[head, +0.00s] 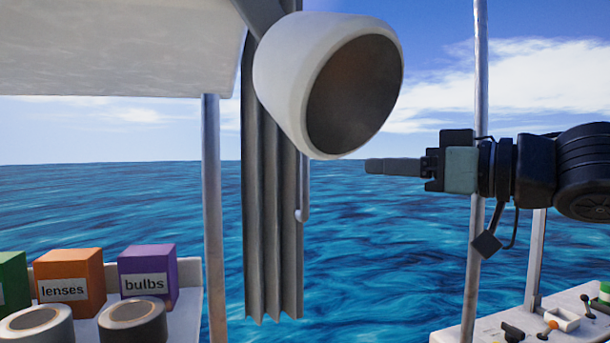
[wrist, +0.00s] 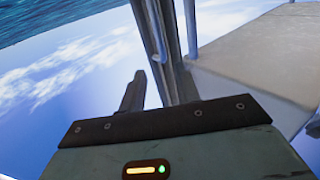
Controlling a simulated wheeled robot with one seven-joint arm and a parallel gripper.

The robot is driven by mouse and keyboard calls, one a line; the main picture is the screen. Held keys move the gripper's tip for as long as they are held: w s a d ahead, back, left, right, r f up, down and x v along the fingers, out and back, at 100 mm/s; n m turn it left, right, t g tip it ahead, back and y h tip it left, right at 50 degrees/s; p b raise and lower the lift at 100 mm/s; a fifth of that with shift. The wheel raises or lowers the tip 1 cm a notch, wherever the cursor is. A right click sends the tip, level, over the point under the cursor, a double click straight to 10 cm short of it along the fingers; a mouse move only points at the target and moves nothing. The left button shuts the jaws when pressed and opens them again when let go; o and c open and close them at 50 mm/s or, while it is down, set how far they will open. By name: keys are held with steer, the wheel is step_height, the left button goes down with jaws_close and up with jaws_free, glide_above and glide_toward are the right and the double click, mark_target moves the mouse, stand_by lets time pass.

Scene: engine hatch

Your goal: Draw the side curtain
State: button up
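The side curtain (head: 272,235) hangs as a narrow grey pleated bundle in the middle of the head view, gathered beside a pole. A pale rod with a hooked lower end (head: 301,213) hangs at its right edge. My gripper (head: 368,166) is to the right of the curtain and rod, apart from both, with its fingers pointing left. In the wrist view my gripper (wrist: 152,80) shows a gap between its dark fingers, with nothing held. The grey curtain (wrist: 150,22) shows beyond the fingers there. The white lamp hides part of the curtain's upper right side.
A white lamp (head: 330,85) hangs above, between curtain and gripper. A pole (head: 213,220) stands left of the curtain, another (head: 478,200) near my arm. Boxes for lenses (head: 70,280) and bulbs (head: 147,270) are lower left. A lever console (head: 550,320) is lower right.

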mark_target(308, 163)
steer(key=x, duration=1.5)
steer(key=shift+w+a, duration=0.1)
steer(key=shift+c, duration=0.3)
jaws_close()
